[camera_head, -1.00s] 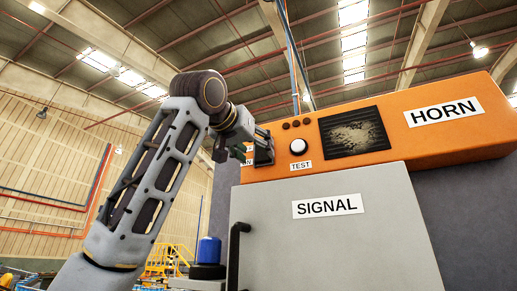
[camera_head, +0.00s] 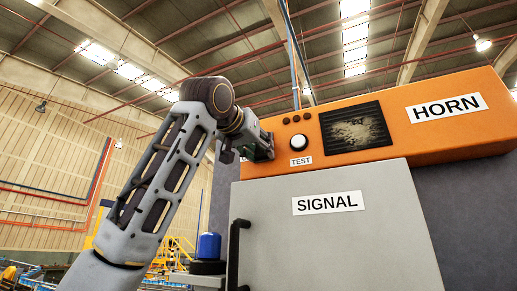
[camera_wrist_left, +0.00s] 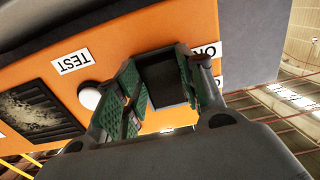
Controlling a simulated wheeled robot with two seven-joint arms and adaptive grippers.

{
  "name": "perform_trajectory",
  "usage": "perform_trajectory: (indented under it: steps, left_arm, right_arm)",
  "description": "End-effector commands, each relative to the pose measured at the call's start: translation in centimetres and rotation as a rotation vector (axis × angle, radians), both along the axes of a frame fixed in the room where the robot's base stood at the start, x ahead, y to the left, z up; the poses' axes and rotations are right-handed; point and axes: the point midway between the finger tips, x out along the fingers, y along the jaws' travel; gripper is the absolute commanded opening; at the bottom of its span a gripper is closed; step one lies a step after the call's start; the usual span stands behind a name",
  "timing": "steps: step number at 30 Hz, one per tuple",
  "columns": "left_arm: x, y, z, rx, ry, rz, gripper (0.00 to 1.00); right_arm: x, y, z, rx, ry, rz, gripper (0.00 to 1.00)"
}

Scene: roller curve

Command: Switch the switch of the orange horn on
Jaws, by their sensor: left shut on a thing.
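The orange horn (camera_head: 400,135) is a long orange box with a HORN label, atop the grey cabinet. Its switch is a dark block (camera_wrist_left: 168,78) at the left end of the orange face, seen in the left wrist view between my fingers. White labels (camera_wrist_left: 207,50) sit beside it, partly covered; I cannot read them fully. My left gripper (camera_head: 262,147) is at the horn's left end, with its green-padded fingers (camera_wrist_left: 160,95) either side of the dark block, shut on it. In the head view the gripper hides the switch. My right gripper is not in view.
A white round button (camera_head: 299,143) above a TEST label and a dark grille (camera_head: 355,128) are right of the gripper. The grey SIGNAL door (camera_head: 330,240) with a black handle (camera_head: 236,255) is below. A blue cylinder (camera_head: 208,246) stands lower left.

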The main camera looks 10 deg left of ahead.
Motion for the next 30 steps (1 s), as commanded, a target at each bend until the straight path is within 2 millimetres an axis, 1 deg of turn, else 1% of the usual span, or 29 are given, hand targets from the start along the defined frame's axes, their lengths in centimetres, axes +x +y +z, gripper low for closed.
perform_trajectory:
  steps: [8, 20, 30]
  left_arm:
    - [0.0, 0.0, -0.1, -0.004, -0.012, 0.000, 0.15]
    - [0.2, 0.0, -0.4, -0.036, -0.109, 0.000, 0.15]
    - [0.2, 0.0, -0.3, -0.039, -0.121, 0.000, 0.15]
  right_arm:
    - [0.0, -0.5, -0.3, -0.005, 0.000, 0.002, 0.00]
    - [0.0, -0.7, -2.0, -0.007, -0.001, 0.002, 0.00]
    - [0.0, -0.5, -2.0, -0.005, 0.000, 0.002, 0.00]
